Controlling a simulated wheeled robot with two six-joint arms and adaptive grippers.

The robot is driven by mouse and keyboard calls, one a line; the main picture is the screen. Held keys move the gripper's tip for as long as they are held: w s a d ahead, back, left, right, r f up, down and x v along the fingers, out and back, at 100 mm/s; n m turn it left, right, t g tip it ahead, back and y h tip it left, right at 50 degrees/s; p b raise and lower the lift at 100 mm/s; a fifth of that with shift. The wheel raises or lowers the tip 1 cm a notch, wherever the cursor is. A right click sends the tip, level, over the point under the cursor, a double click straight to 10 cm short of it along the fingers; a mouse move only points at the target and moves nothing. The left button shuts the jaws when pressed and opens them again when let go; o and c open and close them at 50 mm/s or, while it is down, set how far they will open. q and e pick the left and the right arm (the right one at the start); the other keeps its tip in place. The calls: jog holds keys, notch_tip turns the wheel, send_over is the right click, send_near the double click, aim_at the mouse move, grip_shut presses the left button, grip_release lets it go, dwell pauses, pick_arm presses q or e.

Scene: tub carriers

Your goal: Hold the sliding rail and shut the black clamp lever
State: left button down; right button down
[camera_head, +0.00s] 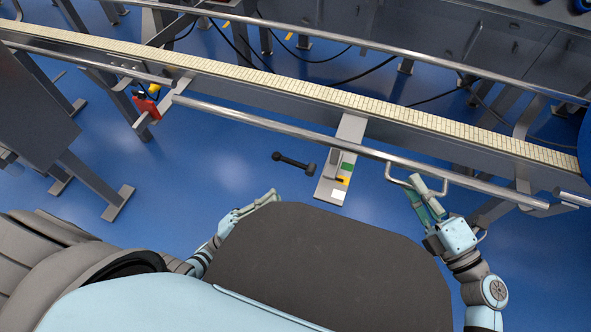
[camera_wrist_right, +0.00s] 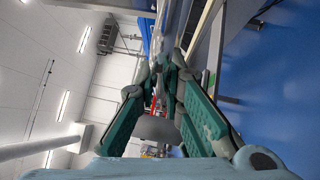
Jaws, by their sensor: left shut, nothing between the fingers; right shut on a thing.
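The sliding rail (camera_head: 270,124) is a long shiny tube running along the near side of the conveyor. A U-shaped metal handle (camera_head: 389,173) hangs from its right part. My right gripper (camera_head: 419,188) is shut on this handle. In the right wrist view my right gripper's green-padded fingers (camera_wrist_right: 165,68) come together at the tips; what they grip is hard to make out. The black clamp lever (camera_head: 293,162) sticks out to the left beside the bracket plate below the rail. My left gripper (camera_head: 275,195) is shut and empty, below the lever and apart from it.
The bracket plate (camera_head: 327,191) carries green, yellow and white patches. The conveyor belt (camera_head: 290,88) runs behind the rail. A red part (camera_head: 146,106) sits near the rail's left end. Grey legs stand at left. Blue floor is open between my left gripper and the rail.

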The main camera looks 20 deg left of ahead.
jog(key=c, duration=1.6)
grip_release()
jog(key=shift+c, duration=0.2)
jog(key=v, duration=1.2)
